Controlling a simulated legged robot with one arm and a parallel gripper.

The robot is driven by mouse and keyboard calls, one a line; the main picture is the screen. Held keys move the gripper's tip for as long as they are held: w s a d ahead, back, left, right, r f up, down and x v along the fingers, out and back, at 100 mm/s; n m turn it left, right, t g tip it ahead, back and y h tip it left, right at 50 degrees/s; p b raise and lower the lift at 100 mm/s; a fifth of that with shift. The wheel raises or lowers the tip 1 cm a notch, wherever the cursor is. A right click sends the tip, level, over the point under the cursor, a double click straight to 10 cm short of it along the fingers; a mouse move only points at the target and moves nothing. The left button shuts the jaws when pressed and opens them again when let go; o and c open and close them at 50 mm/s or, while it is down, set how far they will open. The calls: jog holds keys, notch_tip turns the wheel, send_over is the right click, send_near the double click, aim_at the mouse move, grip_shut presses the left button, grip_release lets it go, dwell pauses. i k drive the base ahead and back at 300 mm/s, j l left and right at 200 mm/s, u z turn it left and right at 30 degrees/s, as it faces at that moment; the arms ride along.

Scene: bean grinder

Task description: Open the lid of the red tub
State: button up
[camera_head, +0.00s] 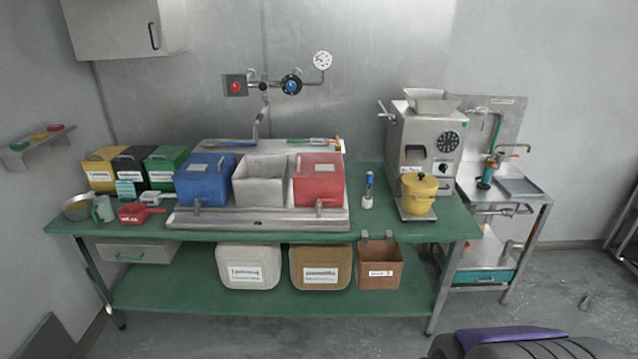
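The red tub (319,190) stands at the right end of a row of three tubs on a raised metal stand on the green table. Its sloped red top appears shut, with a small metal latch or handle low on the front. A white or grey tub (260,188) is close on its left, and a blue tub (205,190) is beyond that. My gripper is not in view, so I cannot see whether it is open or shut.
The metal stand (190,218) sits on the green table (365,232). To the right are a small bottle (367,195), a yellow pot (418,196) and a metal grinder (437,135). Valves and a gauge (322,60) hang above. Floor in front is clear, except a dark, purple-topped object (525,345).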

aim_at(308, 165)
jog(key=i+j+z, duration=0.1)
jog(key=i, duration=0.35)
jog(key=i+j, duration=0.1)
jog(key=i, duration=0.3)
jog(key=l+z, duration=0.05)
